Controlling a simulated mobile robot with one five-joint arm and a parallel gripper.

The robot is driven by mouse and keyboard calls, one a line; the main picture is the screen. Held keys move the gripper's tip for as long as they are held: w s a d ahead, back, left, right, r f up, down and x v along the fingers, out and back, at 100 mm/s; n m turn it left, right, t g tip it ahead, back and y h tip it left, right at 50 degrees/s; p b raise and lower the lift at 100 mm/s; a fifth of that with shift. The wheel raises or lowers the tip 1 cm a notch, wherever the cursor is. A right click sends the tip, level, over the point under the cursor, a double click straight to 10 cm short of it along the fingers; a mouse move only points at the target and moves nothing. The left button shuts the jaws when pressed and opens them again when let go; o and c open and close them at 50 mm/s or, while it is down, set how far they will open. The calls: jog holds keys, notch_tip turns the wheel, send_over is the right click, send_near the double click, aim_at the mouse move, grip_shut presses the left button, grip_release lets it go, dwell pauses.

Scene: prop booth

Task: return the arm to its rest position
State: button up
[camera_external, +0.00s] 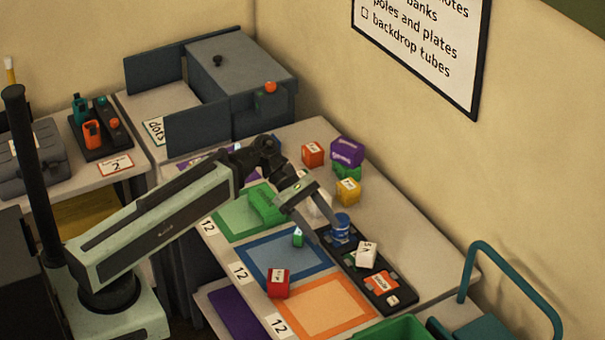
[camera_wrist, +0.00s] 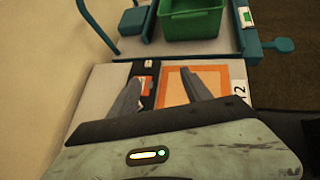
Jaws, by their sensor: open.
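My arm (camera_external: 150,220) reaches from its base at the lower left out over the table. My gripper (camera_external: 326,230) points down above the table, near the blue square and the dark tray. Its two fingers are spread, and no object shows between them in the wrist view (camera_wrist: 160,90). A blue can-like item (camera_external: 342,226) appears close beside one finger; whether they touch cannot be told. A small green piece (camera_external: 298,237) shows near the other finger. My wrist housing hides the lower part of the wrist view.
A dark tray (camera_external: 399,298) holds small items. Several cubes stand behind. A green bin (camera_external: 400,329) and teal-handled cart (camera_external: 510,285) are at right.

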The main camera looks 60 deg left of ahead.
jog(key=s+d+r+m+g+y+p, duration=0.3)
jog(key=d+r+m+y+p, duration=0.1)
jog(key=d+m+p, duration=0.35)
jog(key=s+a+f+m+y+p, duration=0.1)
jog(key=a+f+m+y, duration=0.1)
jog(key=a+m+y, duration=0.4)
jog(key=shift+a+m+g, duration=0.4)
jog(key=shift+a+m, duration=1.05)
jog(key=shift+m, duration=2.2)
jog(key=shift+s, duration=0.1)
